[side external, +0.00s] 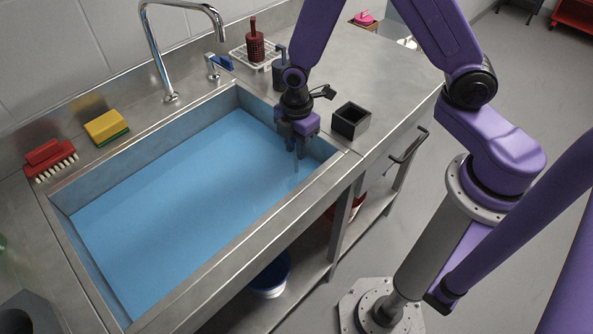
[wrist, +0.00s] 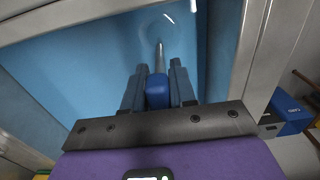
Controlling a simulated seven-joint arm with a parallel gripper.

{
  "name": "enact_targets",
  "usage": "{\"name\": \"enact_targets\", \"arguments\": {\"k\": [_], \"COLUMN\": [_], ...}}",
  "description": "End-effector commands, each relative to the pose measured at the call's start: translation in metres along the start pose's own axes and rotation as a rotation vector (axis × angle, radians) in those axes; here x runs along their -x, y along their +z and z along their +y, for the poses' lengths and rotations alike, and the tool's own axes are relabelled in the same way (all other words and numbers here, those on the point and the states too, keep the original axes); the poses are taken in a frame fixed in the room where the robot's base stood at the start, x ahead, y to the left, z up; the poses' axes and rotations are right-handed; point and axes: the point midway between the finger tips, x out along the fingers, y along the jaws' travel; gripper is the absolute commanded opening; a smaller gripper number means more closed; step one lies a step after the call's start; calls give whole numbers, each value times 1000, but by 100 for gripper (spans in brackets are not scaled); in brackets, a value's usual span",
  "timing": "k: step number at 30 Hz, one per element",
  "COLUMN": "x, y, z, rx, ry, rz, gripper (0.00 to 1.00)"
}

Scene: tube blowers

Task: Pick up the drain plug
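The sink (side external: 62,225) holds blue water (side external: 170,205). My gripper (side external: 297,145) points down over the sink's right end, close to the water. In the wrist view, its two fingers (wrist: 158,82) sit close against both sides of a blue block with a grey stem, which appears to be the drain plug's handle (wrist: 157,92). The stem (wrist: 160,55) runs down toward the water, where a pale ring shows. In the side view, a thin stem (side external: 296,166) shows below the fingers. The lower end of the plug cannot be made out clearly.
A black square holder (side external: 351,121) stands on the counter right of the sink. A tap (side external: 150,50), a yellow-green sponge (side external: 107,127) and a red brush (side external: 49,159) are along the back. A dark bottle (side external: 280,72) stands behind my gripper. The sink's left and middle are clear.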

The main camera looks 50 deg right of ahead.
Motion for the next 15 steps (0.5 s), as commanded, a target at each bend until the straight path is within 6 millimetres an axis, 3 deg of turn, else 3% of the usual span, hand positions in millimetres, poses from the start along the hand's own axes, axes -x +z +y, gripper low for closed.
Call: {"name": "enact_targets", "arguments": {"k": [9,15], "x": [2,22], "y": [0,-1], "z": [0,1], "rx": [0,1], "ry": [1,4], "rz": [0,3], "gripper": [0,0]}}
